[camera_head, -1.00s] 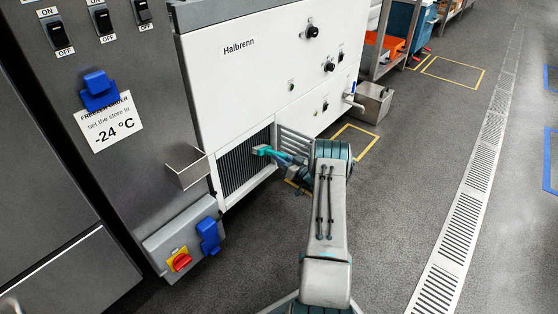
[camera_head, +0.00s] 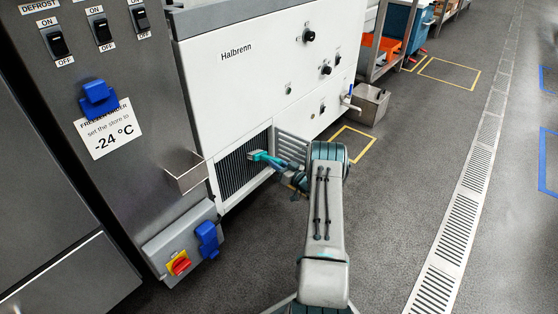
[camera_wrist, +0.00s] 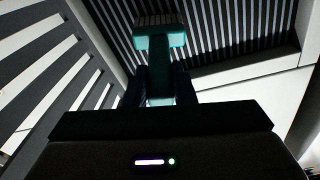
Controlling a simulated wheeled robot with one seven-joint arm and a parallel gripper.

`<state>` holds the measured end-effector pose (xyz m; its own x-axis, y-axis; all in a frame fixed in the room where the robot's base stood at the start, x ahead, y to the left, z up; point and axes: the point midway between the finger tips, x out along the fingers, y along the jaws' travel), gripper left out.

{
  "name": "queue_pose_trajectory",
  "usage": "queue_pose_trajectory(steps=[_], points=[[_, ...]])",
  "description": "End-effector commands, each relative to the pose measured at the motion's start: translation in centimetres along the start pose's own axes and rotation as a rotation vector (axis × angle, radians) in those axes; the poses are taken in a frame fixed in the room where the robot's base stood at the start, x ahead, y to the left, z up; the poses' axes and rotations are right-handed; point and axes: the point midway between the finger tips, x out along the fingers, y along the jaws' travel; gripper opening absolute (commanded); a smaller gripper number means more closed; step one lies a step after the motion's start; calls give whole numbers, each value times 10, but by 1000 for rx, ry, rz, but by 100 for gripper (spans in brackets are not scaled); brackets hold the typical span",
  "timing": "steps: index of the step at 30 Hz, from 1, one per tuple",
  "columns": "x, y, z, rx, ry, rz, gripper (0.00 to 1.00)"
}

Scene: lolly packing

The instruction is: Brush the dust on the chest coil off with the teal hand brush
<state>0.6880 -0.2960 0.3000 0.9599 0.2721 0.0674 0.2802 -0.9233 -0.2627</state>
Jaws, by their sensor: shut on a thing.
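The chest coil (camera_head: 240,172) is a dark, upright-finned panel low in the white Halbrenn chest, and its fins fill the top of the wrist view (camera_wrist: 240,35). The teal hand brush (camera_head: 262,157) points at the upper right part of the coil; whether its bristles touch the fins I cannot tell. In the wrist view the brush head (camera_wrist: 160,38) is in front of the fins. My gripper (camera_head: 283,165) is shut on the brush handle, just right of the coil opening. I cannot make out dust at this size.
A slatted cover (camera_head: 292,148) stands open at the coil's right edge, close to my gripper. A metal holder (camera_head: 186,178) sticks out to the left. A grey box with a red and yellow switch (camera_head: 179,263) is lower left. The floor to the right is clear.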

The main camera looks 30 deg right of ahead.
Motion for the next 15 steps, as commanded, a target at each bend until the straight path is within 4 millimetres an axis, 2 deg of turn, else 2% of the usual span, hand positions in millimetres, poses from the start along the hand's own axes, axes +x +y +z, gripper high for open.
queue_pose_trajectory(steps=[15], points=[[1, -8, 1, 1, 2, -3, 0]])
